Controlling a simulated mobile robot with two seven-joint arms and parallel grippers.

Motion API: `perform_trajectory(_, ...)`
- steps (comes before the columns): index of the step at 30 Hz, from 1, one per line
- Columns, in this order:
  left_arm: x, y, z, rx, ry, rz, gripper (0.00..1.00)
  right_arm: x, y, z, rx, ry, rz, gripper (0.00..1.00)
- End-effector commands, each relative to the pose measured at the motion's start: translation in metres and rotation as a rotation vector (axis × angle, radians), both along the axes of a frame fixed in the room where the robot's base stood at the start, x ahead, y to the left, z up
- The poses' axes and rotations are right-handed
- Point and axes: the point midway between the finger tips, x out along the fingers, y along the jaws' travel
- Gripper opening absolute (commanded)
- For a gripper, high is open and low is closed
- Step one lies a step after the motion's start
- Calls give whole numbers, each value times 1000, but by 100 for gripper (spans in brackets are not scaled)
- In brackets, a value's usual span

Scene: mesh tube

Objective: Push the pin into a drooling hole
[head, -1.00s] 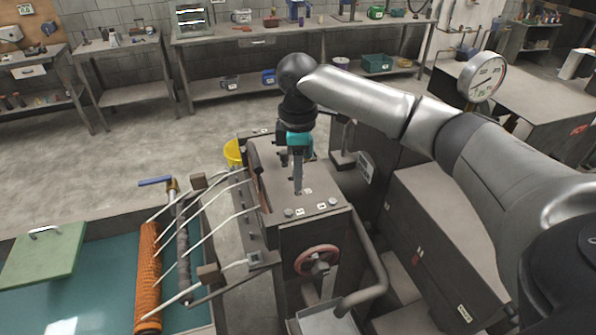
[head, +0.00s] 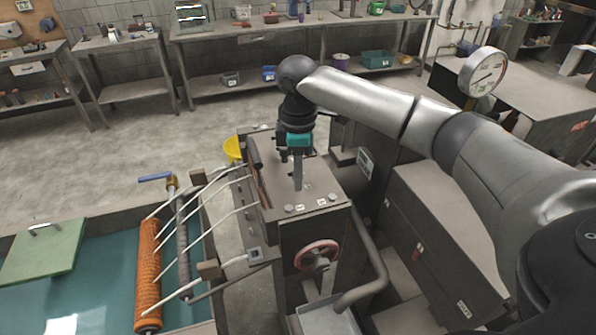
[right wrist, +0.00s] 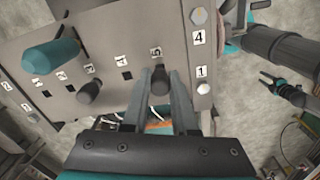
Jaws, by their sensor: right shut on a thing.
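My right gripper (head: 298,186) points down at the machine's top panel (head: 315,178). In the right wrist view, its fingers (right wrist: 160,86) are closed around a dark knob-ended pin (right wrist: 160,79) near the label 5. I cannot tell whether the pin's tip is inside a hole. Small dark square holes (right wrist: 126,75) lie in a row on the panel, with number labels. My left gripper is out of the head view; in the right wrist view, a small two-pronged gripper at the right (right wrist: 265,79) looks like it, with its prongs apart.
A second dark knob (right wrist: 88,92) and a teal handle (right wrist: 50,57) stand on the panel. In the head view, an orange roller (head: 147,275) and pale rods (head: 222,220) lie left of the machine. A red handwheel (head: 317,254) is on its front.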

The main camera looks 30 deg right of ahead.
Motion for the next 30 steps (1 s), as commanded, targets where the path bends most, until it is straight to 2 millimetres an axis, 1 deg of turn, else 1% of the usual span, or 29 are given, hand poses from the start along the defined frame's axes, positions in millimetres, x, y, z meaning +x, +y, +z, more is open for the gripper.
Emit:
perform_trajectory(24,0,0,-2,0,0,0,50,0,0,-10,1,-1,0,0)
perform_trajectory(25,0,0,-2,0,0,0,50,0,0,-10,1,-1,0,30)
perform_trajectory(30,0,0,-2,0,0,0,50,0,0,-10,1,-1,0,49)
